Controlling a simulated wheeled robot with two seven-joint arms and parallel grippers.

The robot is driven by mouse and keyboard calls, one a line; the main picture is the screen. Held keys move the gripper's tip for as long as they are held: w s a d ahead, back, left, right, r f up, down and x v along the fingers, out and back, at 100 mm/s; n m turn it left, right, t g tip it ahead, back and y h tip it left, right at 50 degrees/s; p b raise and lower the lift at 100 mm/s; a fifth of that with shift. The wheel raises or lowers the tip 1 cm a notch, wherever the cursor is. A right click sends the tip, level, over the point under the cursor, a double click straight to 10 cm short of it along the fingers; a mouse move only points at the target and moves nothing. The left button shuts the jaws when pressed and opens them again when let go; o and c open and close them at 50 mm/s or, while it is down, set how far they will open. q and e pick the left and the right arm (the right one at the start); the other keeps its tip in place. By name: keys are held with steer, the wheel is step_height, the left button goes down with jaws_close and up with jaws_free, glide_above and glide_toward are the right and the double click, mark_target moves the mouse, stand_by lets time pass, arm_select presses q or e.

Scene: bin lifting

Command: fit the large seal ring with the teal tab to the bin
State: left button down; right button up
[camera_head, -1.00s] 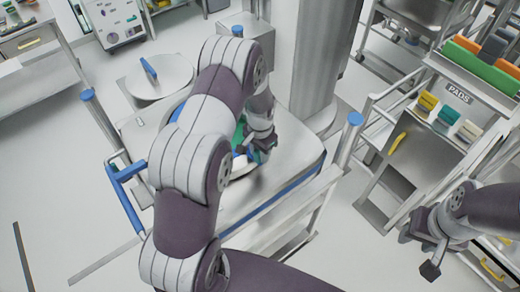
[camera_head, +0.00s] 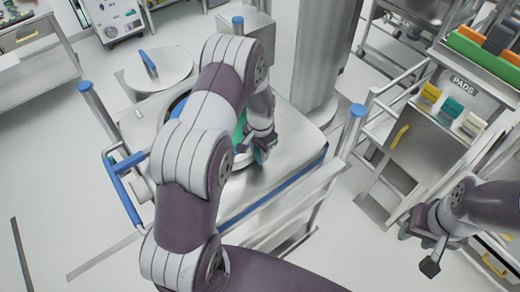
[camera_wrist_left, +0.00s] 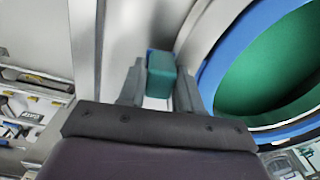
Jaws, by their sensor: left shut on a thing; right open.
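My left gripper (camera_head: 262,152) is over the near side of a round opening on the metal cart, largely hidden by my left arm. In the left wrist view it is shut on a teal tab (camera_wrist_left: 161,76), held between the fingers. A blue ring band (camera_wrist_left: 222,50) curves to the right of the tab, around a green round surface (camera_wrist_left: 275,65), likely the bin. I cannot tell how the ring sits on the bin's rim. My right gripper (camera_head: 430,263) is open and empty at lower right.
A round metal lid (camera_head: 158,72) with a blue handle lies behind the opening. A thick grey column (camera_head: 321,50) rises behind the cart. Blue-capped posts and rails border the cart. A PADS shelf cart (camera_head: 440,140) stands at right.

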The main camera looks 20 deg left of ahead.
arm_select(q)
steer(key=shift+f, duration=0.3)
stand_by(0.5)
steer(key=c, duration=0.7)
jaws_free()
steer(key=shift+r+b, duration=0.2)
steer(key=shift+b, duration=0.15)
step_height(320, 180, up, 12)
steer(key=b, duration=0.4)
steer(key=shift+d+r, duration=0.1)
steer(key=shift+r, duration=0.1)
